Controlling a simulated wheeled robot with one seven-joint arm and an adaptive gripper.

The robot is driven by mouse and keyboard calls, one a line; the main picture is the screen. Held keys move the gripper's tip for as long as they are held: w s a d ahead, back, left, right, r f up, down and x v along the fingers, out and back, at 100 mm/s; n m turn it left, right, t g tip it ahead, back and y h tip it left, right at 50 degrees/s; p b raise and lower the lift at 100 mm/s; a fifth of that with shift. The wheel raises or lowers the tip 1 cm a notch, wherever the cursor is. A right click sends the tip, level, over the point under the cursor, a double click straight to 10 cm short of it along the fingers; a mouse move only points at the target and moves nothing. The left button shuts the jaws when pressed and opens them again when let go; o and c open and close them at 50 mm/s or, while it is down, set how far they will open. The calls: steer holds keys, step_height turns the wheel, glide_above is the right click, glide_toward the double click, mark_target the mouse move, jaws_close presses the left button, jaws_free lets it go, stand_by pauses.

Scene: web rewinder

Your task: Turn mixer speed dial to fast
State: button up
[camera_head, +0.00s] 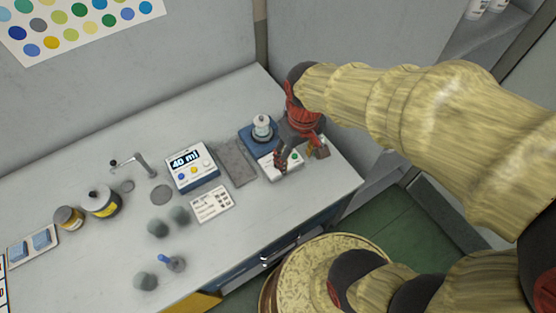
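The mixer (247,137) is a blue unit with a white front panel (272,172), at the right part of the bench. A white bottle (262,125) stands on top of it. A green button (295,157) shows on the right of the panel. My gripper (301,160) comes down from the upper right over the panel's right side. Its fingers look spread apart, with nothing seen between them. The left finger is in front of the panel. I cannot make out the speed dial; that finger may hide it. I cannot tell whether the finger touches the panel.
Left of the mixer are a grey plate (237,162), a device reading "40 ml" (191,168) and a white card (212,204). Further left are a tap (145,164), jars (102,201) and grey-green round objects (158,228). The bench's front edge (291,232) is near.

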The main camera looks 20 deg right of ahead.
steer(key=w+f+n, duration=0.2)
steer(key=f+n, duration=0.1)
steer(key=f, duration=0.1)
steer(key=w+f+n+g, duration=0.1)
steer(key=w+f+n, duration=0.2)
steer(key=f, duration=0.1)
steer(key=w+f+n+g, duration=0.1)
steer(key=w+f+n, duration=0.1)
steer(key=f, duration=0.3)
steer(key=shift+w+a+n, duration=0.15)
steer(key=shift+a+n, duration=0.05)
steer(key=shift+n, duration=0.2)
steer(key=shift+c, duration=1.4)
steer(key=w+n, duration=0.2)
steer(key=n, duration=0.1)
steer(key=w+f+n, duration=0.1)
steer(key=w+n, duration=0.2)
steer(key=shift+f+t, duration=0.15)
steer(key=shift+t, duration=0.25)
steer(key=shift+w+n, duration=0.2)
steer(key=shift+n, duration=0.6)
steer(key=shift+w+n, duration=0.1)
steer(key=shift+n, duration=0.8)
steer(key=shift+f+b, duration=1)
steer(key=shift+f, duration=2.75)
steer(key=shift+c, duration=0.7)
jaws_close()
